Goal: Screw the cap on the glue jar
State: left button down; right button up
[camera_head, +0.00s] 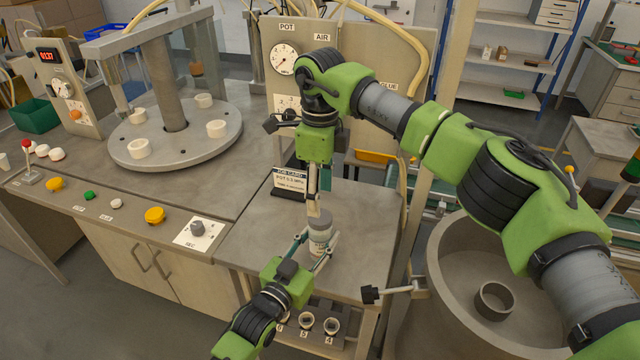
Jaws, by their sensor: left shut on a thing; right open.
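The glue jar (319,242), small and pale with a printed label, stands upright at the front of the grey worktop. My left gripper (314,248) comes from the front and is shut around the jar's body. A grey-white cap (319,222) shows on top of the jar; I cannot tell how tightly it sits. My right gripper (314,198) points straight down just above the cap and is open. A tan piece shows at its fingertips; I cannot tell whether it touches the cap.
A job card (290,181) stands behind the jar, before the gauge panel (300,55). A round plate (180,155) with several white cups is at the left. A row of holders (306,322) is below the front edge. A large round bin (450,250) stands right.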

notch_tip(320, 180, down, 6)
jog(key=shift+r, duration=0.1)
dwell(0.4)
jog(key=c, duration=1.2)
jog(key=shift+o, duration=0.2)
jog(key=o, duration=1.3)
jog(key=shift+o, duration=0.2)
notch_tip(320, 180, up, 12)
